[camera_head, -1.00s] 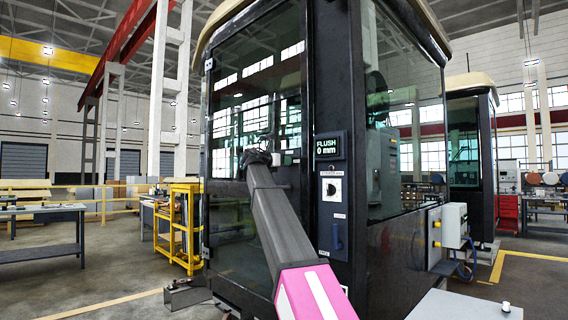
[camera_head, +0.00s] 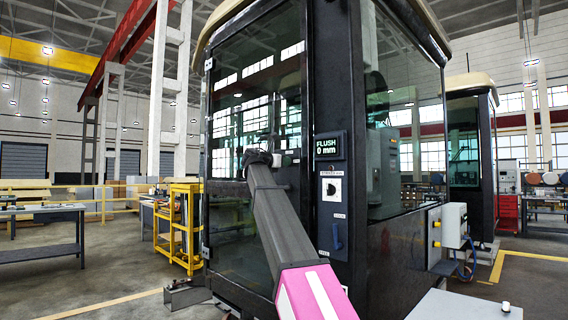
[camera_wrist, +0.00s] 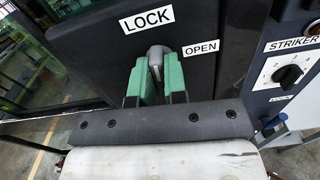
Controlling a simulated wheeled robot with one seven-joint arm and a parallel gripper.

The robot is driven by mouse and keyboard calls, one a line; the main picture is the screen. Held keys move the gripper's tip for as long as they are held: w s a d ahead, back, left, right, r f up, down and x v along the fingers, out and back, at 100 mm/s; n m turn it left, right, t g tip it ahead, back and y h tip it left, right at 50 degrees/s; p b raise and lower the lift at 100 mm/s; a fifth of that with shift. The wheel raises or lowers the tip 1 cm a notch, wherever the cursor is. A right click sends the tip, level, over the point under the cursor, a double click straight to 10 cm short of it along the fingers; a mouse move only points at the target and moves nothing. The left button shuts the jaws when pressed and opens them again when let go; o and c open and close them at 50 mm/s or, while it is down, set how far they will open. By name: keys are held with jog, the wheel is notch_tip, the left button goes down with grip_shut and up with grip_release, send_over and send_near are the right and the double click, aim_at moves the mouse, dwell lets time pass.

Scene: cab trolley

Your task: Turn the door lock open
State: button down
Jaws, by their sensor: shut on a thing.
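The cab door (camera_head: 236,150) is a dark-framed glass door, and it stands closed in the head view. In the wrist view the door lock (camera_wrist: 156,52) is a grey rounded knob on a black plate, between the labels LOCK (camera_wrist: 147,20) above and OPEN (camera_wrist: 201,48) to its right. My gripper (camera_wrist: 158,76) has green fingers shut on the lock from both sides. The fingers hide the lower part of the lock. In the head view my arm reaches to the door's right side and hides the lock.
A STRIKER dial (camera_wrist: 290,74) sits on a panel right of the lock; it also shows in the head view (camera_head: 331,188). Above it a display (camera_head: 328,146) reads FLUSH 0 mm. A yellow cart (camera_head: 183,225) stands left of the cab. Open floor lies at the left.

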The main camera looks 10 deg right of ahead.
jog(key=m, duration=0.8)
jog(key=shift+m, duration=0.4)
jog(key=m, duration=0.4)
jog(key=shift+m, duration=2.1)
jog(key=c, duration=1.2)
grip_release()
jog(key=shift+o, duration=0.2)
jog(key=v, duration=1.1)
